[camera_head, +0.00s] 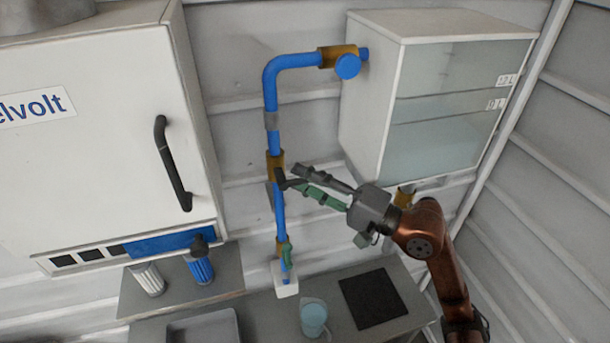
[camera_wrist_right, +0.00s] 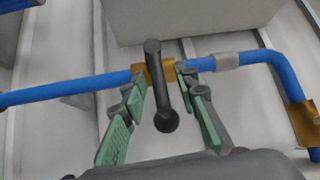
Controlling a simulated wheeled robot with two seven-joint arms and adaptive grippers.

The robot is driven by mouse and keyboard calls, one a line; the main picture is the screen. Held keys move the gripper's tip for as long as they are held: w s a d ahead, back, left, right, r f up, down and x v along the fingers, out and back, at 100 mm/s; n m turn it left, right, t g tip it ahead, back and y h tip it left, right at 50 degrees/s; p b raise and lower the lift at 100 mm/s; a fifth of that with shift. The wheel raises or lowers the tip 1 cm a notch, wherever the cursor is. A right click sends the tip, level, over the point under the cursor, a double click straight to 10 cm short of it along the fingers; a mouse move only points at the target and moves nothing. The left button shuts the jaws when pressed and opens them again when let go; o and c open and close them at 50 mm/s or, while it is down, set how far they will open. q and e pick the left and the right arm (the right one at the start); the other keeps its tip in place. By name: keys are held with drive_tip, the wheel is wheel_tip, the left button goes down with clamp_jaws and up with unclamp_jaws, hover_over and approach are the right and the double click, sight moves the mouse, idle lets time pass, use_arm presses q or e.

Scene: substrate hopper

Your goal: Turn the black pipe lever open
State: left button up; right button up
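The black pipe lever (camera_head: 281,178) sits on a brass fitting (camera_head: 275,160) of the vertical blue pipe (camera_head: 274,142). In the right wrist view the lever (camera_wrist_right: 158,85) is a dark bar with a round knob at its near end, crossing the pipe (camera_wrist_right: 75,90). My right gripper (camera_head: 296,178) reaches in from the right with its fingers at the lever. In the wrist view the gripper (camera_wrist_right: 160,82) is open, one green-padded finger on each side of the lever, with gaps showing on both sides. My left gripper is not in view.
A white cabinet (camera_head: 432,100) with glass doors hangs at right. A large white unit (camera_head: 90,140) with a black handle stands at left. Below are a blue cup (camera_head: 313,318), a black mat (camera_head: 373,298) and a white block (camera_head: 285,280) under the pipe's lower end.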

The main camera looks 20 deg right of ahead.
drive_tip(key=shift+c, duration=0.5)
clamp_jaws()
